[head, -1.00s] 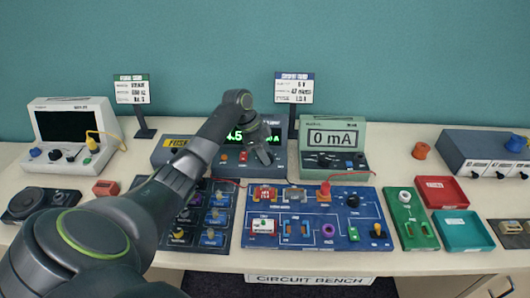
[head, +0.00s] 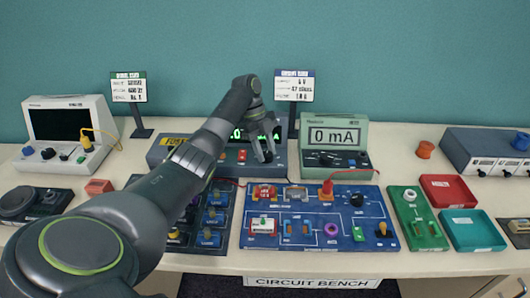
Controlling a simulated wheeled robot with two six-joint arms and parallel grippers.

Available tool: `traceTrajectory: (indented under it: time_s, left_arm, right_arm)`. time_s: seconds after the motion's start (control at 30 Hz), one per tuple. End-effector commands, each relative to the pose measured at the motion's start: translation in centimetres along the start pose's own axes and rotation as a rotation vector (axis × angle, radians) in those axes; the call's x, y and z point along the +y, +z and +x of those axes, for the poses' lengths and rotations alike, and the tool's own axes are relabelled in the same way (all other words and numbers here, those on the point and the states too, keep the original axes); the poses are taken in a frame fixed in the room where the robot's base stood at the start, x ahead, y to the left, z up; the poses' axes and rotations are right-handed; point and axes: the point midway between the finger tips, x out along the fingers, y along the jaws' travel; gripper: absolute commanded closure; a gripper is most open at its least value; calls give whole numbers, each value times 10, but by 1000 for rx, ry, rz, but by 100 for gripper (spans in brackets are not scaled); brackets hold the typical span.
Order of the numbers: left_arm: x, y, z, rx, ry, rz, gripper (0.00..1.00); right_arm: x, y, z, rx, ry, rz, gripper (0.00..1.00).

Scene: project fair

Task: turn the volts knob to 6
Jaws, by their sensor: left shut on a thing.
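The power supply (head: 157,158) is a grey-blue box at the back, left of the middle, with a green lit display (head: 236,134). My arm covers part of the display; a digit that I cannot read surely and ".0" show. My left gripper (head: 266,155) comes down over the right part of its front and is shut on the volts knob. The fingers hide most of the knob, so its pointer cannot be seen. My right gripper is not in view.
A meter (head: 362,133) reading 0 mA stands close right of the power supply. The blue circuit board (head: 342,211) lies in front. A card (head: 294,86) showing 6 V stands behind. An oscilloscope (head: 93,108) is at left, and red and teal trays (head: 482,217) at right.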

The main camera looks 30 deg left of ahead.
Motion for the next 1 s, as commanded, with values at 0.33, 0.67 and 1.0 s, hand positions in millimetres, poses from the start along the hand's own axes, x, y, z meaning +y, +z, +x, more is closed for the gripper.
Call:
traceTrajectory:
  time_s: [0.33,0.67,1.0]
  left_arm:
    - [-1,0,-1,-3,10,33,89]
    - [-1,0,-1,-2,10,32,56]
    - [0,0,0,-1,12,31,45]
  right_arm:
    - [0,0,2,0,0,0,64]
    - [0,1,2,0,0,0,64]
    - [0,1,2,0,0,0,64]
